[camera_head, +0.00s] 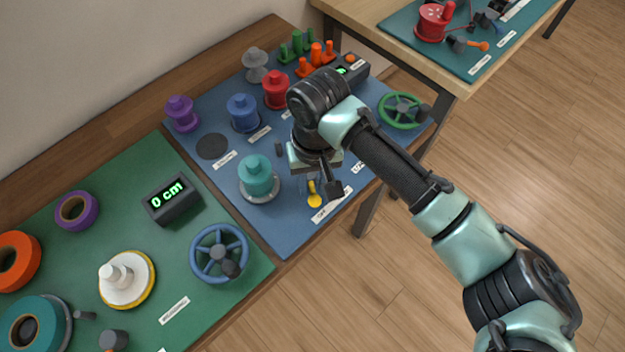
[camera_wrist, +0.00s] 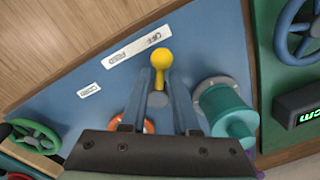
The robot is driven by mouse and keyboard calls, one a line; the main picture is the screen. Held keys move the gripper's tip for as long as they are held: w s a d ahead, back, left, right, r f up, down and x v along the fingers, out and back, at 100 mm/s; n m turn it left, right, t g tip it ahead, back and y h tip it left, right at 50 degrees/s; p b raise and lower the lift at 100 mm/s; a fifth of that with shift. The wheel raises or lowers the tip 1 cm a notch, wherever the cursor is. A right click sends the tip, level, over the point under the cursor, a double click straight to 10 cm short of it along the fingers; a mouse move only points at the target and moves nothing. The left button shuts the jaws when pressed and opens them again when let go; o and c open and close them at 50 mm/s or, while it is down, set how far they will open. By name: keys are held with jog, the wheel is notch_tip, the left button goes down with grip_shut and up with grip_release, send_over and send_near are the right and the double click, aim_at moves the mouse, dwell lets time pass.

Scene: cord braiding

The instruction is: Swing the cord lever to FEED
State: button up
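The cord lever is yellow with a round knob (camera_head: 314,200) and stands near the front edge of the blue mat. It also shows in the wrist view (camera_wrist: 160,58), on a grey round base. A white label (camera_wrist: 131,47) in front of it reads OFF and FEED; the knob is nearer the OFF end. My gripper (camera_wrist: 159,78) is open, with one finger on each side of the lever's stem. A gap shows between each finger and the stem. In the head view my gripper (camera_head: 312,182) is over the lever and hides part of it.
A teal spool (camera_head: 257,178) on a grey flange stands close beside the lever, also in the wrist view (camera_wrist: 225,110). A green handwheel (camera_head: 402,109) and a display box (camera_head: 348,72) are farther right. A blue handwheel (camera_head: 219,253) stands on the green mat.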

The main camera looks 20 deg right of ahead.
grip_shut()
jog(key=shift+d, duration=0.1)
jog(key=shift+d+r+n+p, duration=0.1)
jog(key=shift+d+n+p, duration=0.1)
jog(key=shift+n+p, duration=0.65)
jog(key=n, duration=0.2)
jog(key=d+n+p, duration=0.1)
jog(key=n, duration=0.2)
jog(key=n+p, duration=0.1)
jog(key=n, duration=0.1)
jog(key=d+n, duration=0.1)
jog(key=shift+w, duration=0.35)
jog(key=shift+w+d+n+p, duration=0.15)
jog(key=shift+n+p, duration=0.1)
jog(key=shift+n, duration=0.55)
jog(key=shift+w+d+n+p, duration=0.1)
jog(key=shift+w+n+p, duration=0.1)
jog(key=shift+n, duration=0.55)
jog(key=shift+o, duration=1.6)
grip_release()
